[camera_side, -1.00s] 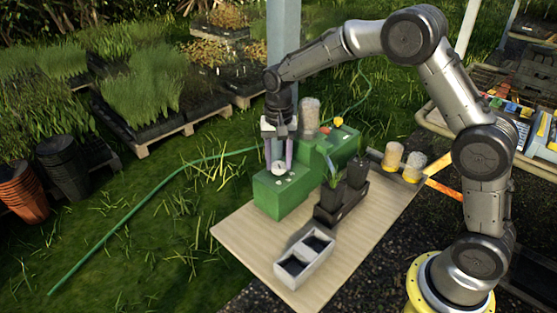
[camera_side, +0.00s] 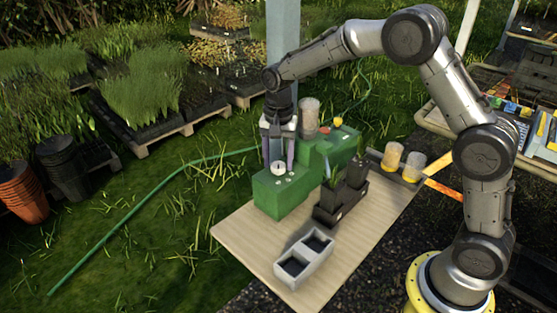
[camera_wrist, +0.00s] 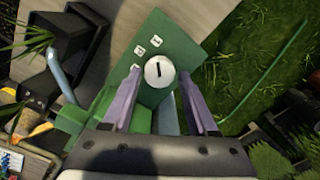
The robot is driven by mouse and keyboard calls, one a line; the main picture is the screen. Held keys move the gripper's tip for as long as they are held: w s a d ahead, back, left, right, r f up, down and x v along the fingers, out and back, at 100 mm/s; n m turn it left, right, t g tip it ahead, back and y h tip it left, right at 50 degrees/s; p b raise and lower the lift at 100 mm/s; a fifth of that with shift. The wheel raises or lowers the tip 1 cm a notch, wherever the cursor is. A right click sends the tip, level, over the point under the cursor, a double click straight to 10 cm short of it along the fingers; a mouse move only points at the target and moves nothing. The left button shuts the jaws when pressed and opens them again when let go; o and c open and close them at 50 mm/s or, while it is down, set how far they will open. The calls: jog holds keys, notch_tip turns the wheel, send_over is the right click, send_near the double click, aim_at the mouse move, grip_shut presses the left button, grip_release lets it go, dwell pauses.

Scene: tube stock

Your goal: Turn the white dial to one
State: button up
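The white dial (camera_wrist: 159,71) sits on top of a green box (camera_side: 283,200). It bears a short dark line, which runs nearly up and down in the wrist view. Several small white labels (camera_wrist: 139,50) lie on the green top beside the dial, too small to read surely. The dial (camera_side: 278,170) also shows in the side view, below my gripper (camera_side: 278,163). My gripper's two purple fingers (camera_wrist: 160,78) are open, one on each side of the dial, with a gap between each finger and the dial in the wrist view. Their exact height above the box top is unclear.
A clear granule-filled cylinder (camera_side: 309,114) stands behind my gripper. A black tray with plant pots (camera_side: 340,205) and a grey two-cell block (camera_side: 304,258) stand on the wooden board (camera_side: 245,245). Two granule-filled jars (camera_side: 392,156) are at the right. The board's front left is clear.

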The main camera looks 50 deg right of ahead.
aim_at(279, 164)
jog(key=shift+o, duration=1)
jog(key=shift+f, duration=0.1)
jog(key=shift+s, duration=0.1)
notch_tip(279, 164, up, 14)
